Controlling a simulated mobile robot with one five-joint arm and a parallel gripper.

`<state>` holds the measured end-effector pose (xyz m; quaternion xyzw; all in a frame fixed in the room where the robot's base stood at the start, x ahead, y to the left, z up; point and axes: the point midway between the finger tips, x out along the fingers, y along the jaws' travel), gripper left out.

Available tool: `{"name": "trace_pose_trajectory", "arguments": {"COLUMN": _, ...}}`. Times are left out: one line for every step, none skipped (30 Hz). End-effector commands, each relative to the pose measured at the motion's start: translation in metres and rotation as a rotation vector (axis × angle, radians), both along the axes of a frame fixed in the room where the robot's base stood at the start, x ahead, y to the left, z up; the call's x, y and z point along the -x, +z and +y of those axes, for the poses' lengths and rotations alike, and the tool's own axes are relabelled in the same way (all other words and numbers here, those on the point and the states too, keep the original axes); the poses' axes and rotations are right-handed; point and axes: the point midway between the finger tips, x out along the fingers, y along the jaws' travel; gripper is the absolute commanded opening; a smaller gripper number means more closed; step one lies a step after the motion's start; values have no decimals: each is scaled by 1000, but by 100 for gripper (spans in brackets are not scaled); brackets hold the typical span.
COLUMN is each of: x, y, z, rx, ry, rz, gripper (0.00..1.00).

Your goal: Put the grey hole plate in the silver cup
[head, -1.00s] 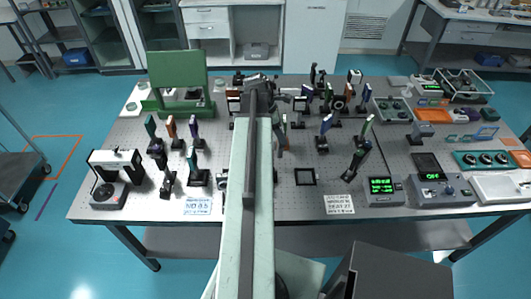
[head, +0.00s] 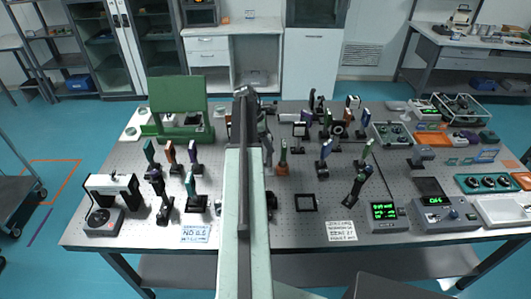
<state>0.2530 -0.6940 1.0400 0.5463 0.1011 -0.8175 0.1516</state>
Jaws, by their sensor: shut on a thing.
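My arm reaches straight away from me over the middle of the optical table (head: 120,213). My gripper (head: 244,91) is at its far end, in line with the table's back edge, small and seen from behind. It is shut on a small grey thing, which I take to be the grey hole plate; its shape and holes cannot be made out. I cannot pick out the silver cup; my arm covers a strip of the table's middle.
A green stand (head: 178,100) is at the back left. Several post-mounted optics stand on both sides of my arm. A black square frame (head: 306,203) lies right of it. Meters with green displays (head: 384,214) are at the front right. Bare table shows at the front middle.

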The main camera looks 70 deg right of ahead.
Motion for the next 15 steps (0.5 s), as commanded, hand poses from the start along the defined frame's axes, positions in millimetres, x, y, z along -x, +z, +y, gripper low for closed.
{"name": "trace_pose_trajectory", "arguments": {"x": -1, "y": 0, "z": -1, "rx": 0, "ry": 0, "rz": 0, "gripper": 0}}
{"name": "trace_pose_trajectory", "arguments": {"x": -1, "y": 0, "z": -1, "rx": 0, "ry": 0, "rz": 0, "gripper": 0}}
{"name": "trace_pose_trajectory", "arguments": {"x": -1, "y": 0, "z": -1, "rx": 0, "ry": 0, "rz": 0, "gripper": 0}}
{"name": "trace_pose_trajectory", "arguments": {"x": -2, "y": 0, "z": -1, "rx": 0, "ry": 1, "rz": 0, "gripper": 0}}
{"name": "trace_pose_trajectory", "arguments": {"x": -3, "y": 0, "z": -3, "rx": 0, "ry": 1, "rz": 0, "gripper": 0}}
{"name": "trace_pose_trajectory", "arguments": {"x": -5, "y": -1, "z": -6, "rx": 0, "ry": 1, "rz": 0, "gripper": 0}}
{"name": "trace_pose_trajectory", "arguments": {"x": -8, "y": -1, "z": -9, "rx": 0, "ry": 1, "rz": 0, "gripper": 0}}
{"name": "trace_pose_trajectory", "arguments": {"x": -8, "y": -8, "z": -9, "rx": 0, "ry": 1, "rz": 0, "gripper": 0}}
{"name": "trace_pose_trajectory", "arguments": {"x": -7, "y": -19, "z": -8, "rx": 0, "ry": 1, "rz": 0, "gripper": 0}}
{"name": "trace_pose_trajectory", "arguments": {"x": -7, "y": -26, "z": -7, "rx": 0, "ry": 1, "rz": 0, "gripper": 0}}
{"name": "trace_pose_trajectory", "arguments": {"x": -7, "y": -32, "z": -7, "rx": 0, "ry": 1, "rz": 0, "gripper": 0}}
{"name": "trace_pose_trajectory", "arguments": {"x": -7, "y": -38, "z": -7, "rx": 0, "ry": 1, "rz": 0, "gripper": 0}}
{"name": "trace_pose_trajectory", "arguments": {"x": -7, "y": -40, "z": -7, "rx": 0, "ry": 1, "rz": 0, "gripper": 0}}
{"name": "trace_pose_trajectory", "arguments": {"x": -7, "y": -41, "z": -7, "rx": 0, "ry": 1, "rz": 1, "gripper": 0}}
{"name": "trace_pose_trajectory", "arguments": {"x": -7, "y": -40, "z": -7, "rx": 0, "ry": 2, "rz": 1, "gripper": 0}}
